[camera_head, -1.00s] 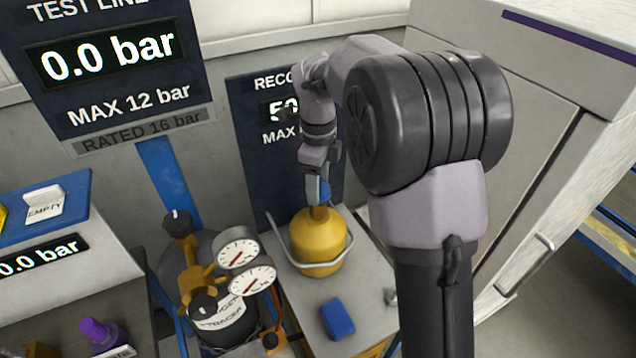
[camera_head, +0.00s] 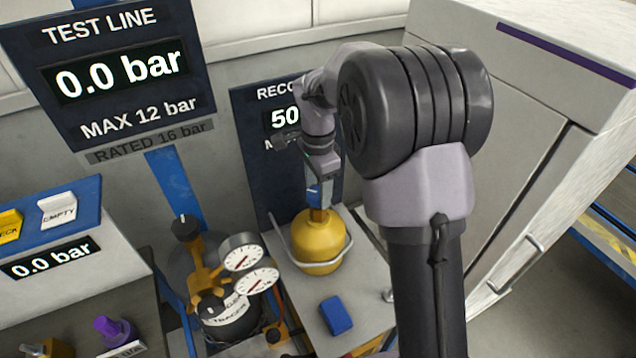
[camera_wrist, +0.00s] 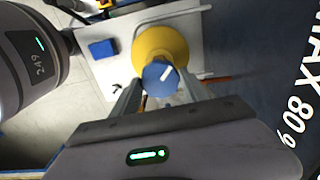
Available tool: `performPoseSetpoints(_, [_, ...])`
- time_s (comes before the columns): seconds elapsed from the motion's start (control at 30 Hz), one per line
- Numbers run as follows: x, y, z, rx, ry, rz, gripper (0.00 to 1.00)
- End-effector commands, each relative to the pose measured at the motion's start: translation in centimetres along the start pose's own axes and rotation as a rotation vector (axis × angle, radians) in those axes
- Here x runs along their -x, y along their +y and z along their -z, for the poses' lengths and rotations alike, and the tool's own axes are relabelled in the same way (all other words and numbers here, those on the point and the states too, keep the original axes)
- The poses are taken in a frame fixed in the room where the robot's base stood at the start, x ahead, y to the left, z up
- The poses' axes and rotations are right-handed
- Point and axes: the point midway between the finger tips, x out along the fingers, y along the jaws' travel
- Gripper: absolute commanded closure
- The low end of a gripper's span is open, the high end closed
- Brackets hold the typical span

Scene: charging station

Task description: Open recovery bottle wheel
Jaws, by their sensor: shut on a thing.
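The yellow recovery bottle (camera_head: 318,240) stands upright on a pale shelf beneath the RECOVERY display in the head view. It also shows in the wrist view (camera_wrist: 160,42). Its blue wheel (camera_wrist: 160,76), with a white mark pointing up and right, sits on top of it. My gripper (camera_head: 318,190) points down over the bottle. In the wrist view its two fingers (camera_wrist: 158,92) stand on either side of the blue wheel and are shut on it. In the head view the wheel is mostly hidden by the fingers.
A blue block (camera_head: 336,315) lies on the shelf in front of the bottle. A tracer gas cylinder (camera_head: 228,315) with two gauges (camera_head: 246,268) stands to the left. A large pale cabinet (camera_head: 520,130) is at right. The TEST LINE display (camera_head: 118,75) reads 0.0 bar.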

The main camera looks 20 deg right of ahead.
Motion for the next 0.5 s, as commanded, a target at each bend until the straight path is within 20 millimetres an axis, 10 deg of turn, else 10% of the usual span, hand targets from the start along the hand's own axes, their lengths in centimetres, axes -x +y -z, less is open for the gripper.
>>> performPoseSetpoints(0.5, [0.27, -0.03, 0.01, 0.472, 0.000, 0.001, 0.88])
